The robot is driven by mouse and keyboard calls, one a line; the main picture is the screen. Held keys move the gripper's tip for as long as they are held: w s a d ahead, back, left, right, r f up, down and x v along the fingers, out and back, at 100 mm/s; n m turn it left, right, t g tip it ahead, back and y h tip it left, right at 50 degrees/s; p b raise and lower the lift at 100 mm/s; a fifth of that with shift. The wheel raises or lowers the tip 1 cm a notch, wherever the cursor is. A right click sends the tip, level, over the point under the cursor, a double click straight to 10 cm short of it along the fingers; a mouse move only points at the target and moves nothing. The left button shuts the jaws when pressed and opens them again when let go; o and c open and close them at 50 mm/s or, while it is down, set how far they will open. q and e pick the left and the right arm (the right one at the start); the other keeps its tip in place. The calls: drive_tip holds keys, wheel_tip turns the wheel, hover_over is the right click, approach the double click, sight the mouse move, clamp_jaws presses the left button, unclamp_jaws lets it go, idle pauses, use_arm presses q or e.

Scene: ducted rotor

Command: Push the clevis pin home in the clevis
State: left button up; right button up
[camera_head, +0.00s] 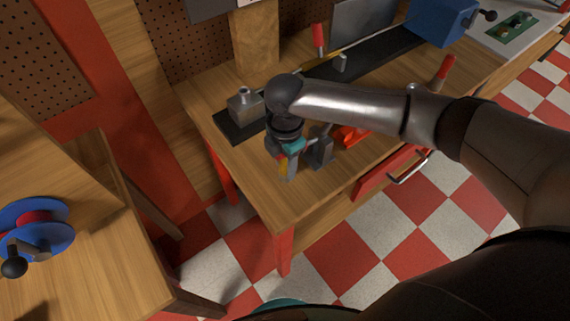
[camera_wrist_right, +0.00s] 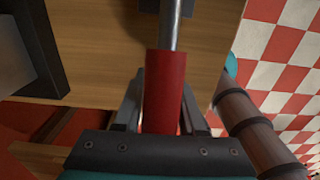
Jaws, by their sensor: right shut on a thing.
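My right gripper (camera_head: 287,172) points down over the front left part of the wooden bench, its arm coming in from the right. In the right wrist view, its fingers (camera_wrist_right: 162,115) are shut on a red handle (camera_wrist_right: 165,85) with a bright steel shaft (camera_wrist_right: 170,25). The shaft runs to the top edge, beside a dark grey part (camera_wrist_right: 149,5); I cannot tell whether they touch. In the head view, a grey upright bracket (camera_head: 321,148) stands just right of the gripper, possibly the clevis. The clevis pin cannot be made out clearly. My left gripper is out of view.
A grey metal block (camera_head: 245,106) sits on the dark rail (camera_head: 243,131) behind the gripper. Red parts (camera_head: 350,134) lie right of the bracket. A red-handled tool (camera_head: 445,68) and a blue machine (camera_head: 440,20) are farther right. A drawer handle (camera_head: 408,168) protrudes in front.

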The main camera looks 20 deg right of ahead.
clamp_jaws()
drive_tip(key=shift+r+p, duration=0.6)
drive_tip(key=shift+p, duration=0.3)
idle(0.4)
drive_tip(key=shift+r+p, duration=2.45)
drive_tip(key=shift+p, duration=0.35)
drive_tip(key=shift+f, duration=0.1)
